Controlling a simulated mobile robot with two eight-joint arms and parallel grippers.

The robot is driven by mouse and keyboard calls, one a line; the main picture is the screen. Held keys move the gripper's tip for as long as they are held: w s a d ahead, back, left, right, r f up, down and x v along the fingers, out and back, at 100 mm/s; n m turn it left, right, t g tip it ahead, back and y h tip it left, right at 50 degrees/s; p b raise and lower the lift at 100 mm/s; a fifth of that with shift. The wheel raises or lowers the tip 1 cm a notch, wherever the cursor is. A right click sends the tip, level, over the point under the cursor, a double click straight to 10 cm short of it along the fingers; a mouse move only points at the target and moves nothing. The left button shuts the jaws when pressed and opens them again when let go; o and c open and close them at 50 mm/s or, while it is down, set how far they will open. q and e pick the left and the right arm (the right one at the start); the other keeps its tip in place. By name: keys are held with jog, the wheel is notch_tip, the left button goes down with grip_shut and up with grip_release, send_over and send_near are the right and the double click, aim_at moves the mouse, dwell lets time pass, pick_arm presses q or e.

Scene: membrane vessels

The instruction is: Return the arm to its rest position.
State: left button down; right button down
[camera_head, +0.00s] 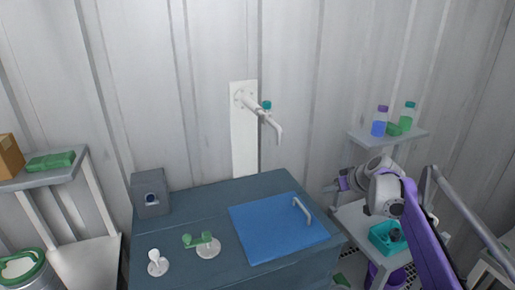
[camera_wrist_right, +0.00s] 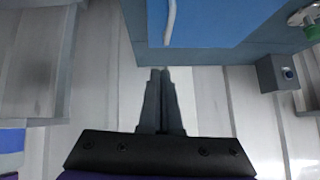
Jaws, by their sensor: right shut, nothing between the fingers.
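My right arm (camera_head: 425,235), purple and white, comes in from the lower right. Its right gripper (camera_head: 331,188) is in the air just right of the dark blue-grey cabinet, near the right shelf unit. In the wrist view the right gripper (camera_wrist_right: 160,72) has its two dark fingers together with nothing between them. Its tips point toward the edge of the cabinet, close to the blue lid's handle in the picture. The left gripper is not in view.
The cabinet (camera_head: 185,262) carries a blue lid (camera_head: 270,232) with a handle (camera_head: 303,210), a green-handled fitting (camera_head: 203,243) and a grey box (camera_head: 151,194). A tap (camera_head: 262,110) is on the wall. The right shelf (camera_head: 365,137) holds bottles; a teal bin (camera_head: 383,238) is below.

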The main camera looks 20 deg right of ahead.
jog(key=s+a+f+g, duration=0.1)
jog(key=s+a+f, duration=0.2)
jog(key=s+a, duration=0.5)
jog(key=s+a+f+g, duration=0.1)
jog(key=s+a+f, duration=0.3)
jog(key=a, duration=0.5)
jog(key=s+a+f+h, duration=0.1)
jog(key=s+a+f, duration=0.2)
jog(key=s, duration=0.5)
jog(key=s+a+f+g, duration=0.1)
jog(key=s+a+f, duration=0.2)
jog(key=s+f, duration=0.3)
jog(key=s, duration=0.2)
jog(key=shift+s+a+h, duration=0.25)
jog(key=shift+s+h, duration=0.1)
jog(key=shift+h, duration=0.05)
